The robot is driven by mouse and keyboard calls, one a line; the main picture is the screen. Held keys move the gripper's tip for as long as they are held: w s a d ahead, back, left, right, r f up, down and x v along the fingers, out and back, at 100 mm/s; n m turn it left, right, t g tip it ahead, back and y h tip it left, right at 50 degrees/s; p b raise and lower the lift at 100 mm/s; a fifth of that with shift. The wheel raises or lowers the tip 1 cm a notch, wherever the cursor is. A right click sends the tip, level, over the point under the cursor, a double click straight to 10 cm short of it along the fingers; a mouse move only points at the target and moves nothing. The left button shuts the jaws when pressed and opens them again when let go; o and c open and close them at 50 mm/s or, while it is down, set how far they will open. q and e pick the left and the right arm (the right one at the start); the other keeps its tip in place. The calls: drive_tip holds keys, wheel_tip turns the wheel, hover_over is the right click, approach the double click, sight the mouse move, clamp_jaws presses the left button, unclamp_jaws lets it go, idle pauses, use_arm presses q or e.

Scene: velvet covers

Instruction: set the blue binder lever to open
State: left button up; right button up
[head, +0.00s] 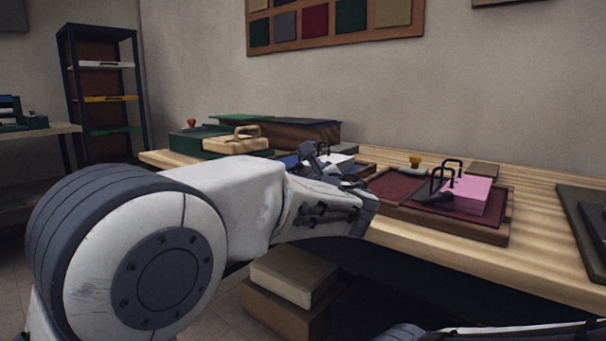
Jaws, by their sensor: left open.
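The blue binder (289,160) lies on the workbench, mostly hidden behind my left arm. A stack of white paper (338,159) shows on it, with a dark ring beside the stack. I cannot make out its lever or how the lever is set. My left gripper (328,172) is open at the binder's near side, its dark fingers overlapping the binder in the picture. I cannot tell whether they touch it. My right gripper is out of view; only part of my right arm shows at the bottom right.
Boxes (294,275) sit below the bench (440,255). Dark boards lie far right.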

use_arm(q)
drive_tip(key=shift+w+a, duration=0.15)
drive_tip(key=shift+w, duration=0.2)
clamp_jaws()
drive_tip(key=r+g+p, duration=0.1)
drive_tip(key=p, duration=0.2)
drive_tip(key=r+n+g+h+p, duration=0.1)
drive_tip(key=p, duration=0.3)
drive_tip(key=a+r+n+g+p, duration=0.1)
drive_tip(key=p, duration=0.3)
drive_tip(key=shift+w+a+h, duration=0.1)
drive_tip(key=shift+w+h, duration=0.25)
drive_tip(key=shift+h, duration=0.05)
drive_tip(key=n+g+h+p, duration=0.1)
drive_tip(key=p, duration=0.4)
drive_tip(key=w+a+g+h+p, duration=0.1)
drive_tip(key=g+p, duration=0.1)
drive_tip(key=p, duration=0.4)
drive_tip(key=a+r+n+g+h+p, duration=0.1)
drive_tip(key=p, duration=0.4)
drive_tip(key=shift+w+n+g+p, duration=0.15)
drive_tip(key=shift+n+g+p, duration=0.15)
drive_tip(key=shift+p, duration=0.1)
drive_tip(key=shift+f+h+p, duration=0.2)
drive_tip(key=shift+h+p, duration=0.2)
drive_tip(key=shift+p, duration=0.3)
